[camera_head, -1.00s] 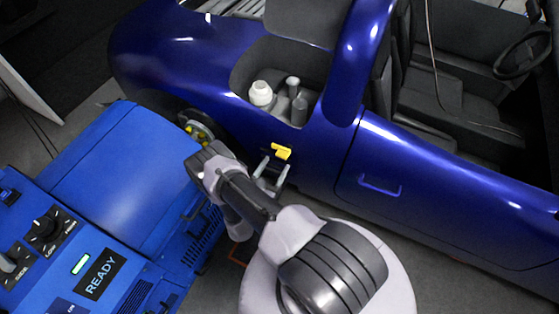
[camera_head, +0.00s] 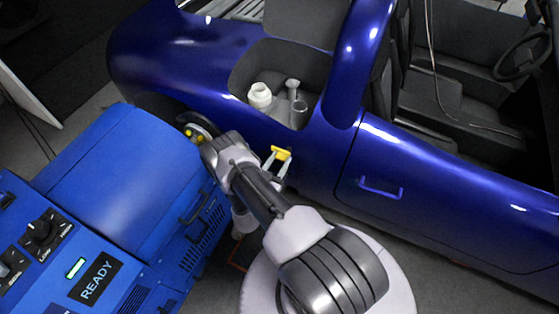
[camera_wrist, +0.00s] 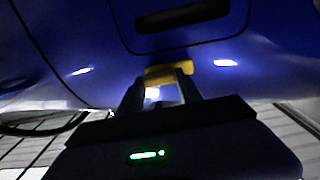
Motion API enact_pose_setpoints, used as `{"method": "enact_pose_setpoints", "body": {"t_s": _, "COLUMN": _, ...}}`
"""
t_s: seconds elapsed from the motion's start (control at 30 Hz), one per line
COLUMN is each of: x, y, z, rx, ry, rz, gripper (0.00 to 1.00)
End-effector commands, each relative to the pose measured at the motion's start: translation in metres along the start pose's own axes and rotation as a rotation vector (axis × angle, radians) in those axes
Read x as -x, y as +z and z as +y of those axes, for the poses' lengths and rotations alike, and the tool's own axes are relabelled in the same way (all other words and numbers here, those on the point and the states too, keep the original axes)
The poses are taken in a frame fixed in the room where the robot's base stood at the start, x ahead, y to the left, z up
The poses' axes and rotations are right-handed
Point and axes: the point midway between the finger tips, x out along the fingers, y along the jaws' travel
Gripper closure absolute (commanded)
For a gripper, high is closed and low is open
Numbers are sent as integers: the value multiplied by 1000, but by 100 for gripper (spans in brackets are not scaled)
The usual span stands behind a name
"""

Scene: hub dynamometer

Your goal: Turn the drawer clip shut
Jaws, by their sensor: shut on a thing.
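The yellow clip (camera_head: 281,152) sits on the side of the dark blue car body, below the open bay. In the wrist view the clip (camera_wrist: 168,72) lies just under the lower edge of an outlined panel (camera_wrist: 180,38) with a dark slot in it. I cannot tell for sure if this panel is the drawer. My gripper (camera_head: 276,163) is at the clip, and its two fingers are shut on it. The fingers also show in the wrist view (camera_wrist: 163,84), one to each side of the clip's lower part. They hide some of the clip.
A blue machine (camera_head: 125,185) with dials and a READY label stands close on the left, with a black handle (camera_head: 195,207) near my arm. The open bay holds a white container (camera_head: 260,95) and grey cylindrical parts (camera_head: 298,106). The car door handle (camera_head: 380,188) is to the right.

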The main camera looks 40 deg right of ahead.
Motion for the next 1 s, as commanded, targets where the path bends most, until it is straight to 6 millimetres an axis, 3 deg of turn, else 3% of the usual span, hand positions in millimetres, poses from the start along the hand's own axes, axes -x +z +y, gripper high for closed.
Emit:
{"method": "enact_pose_setpoints", "body": {"t_s": 0.37, "x": 0, "y": 2, "z": 0, "rx": 130, "ry": 0, "rz": -1, "gripper": 99}}
{"method": "enact_pose_setpoints", "body": {"t_s": 1.0, "x": 0, "y": 7, "z": 0, "rx": 723, "ry": 0, "rz": -1, "gripper": 99}}
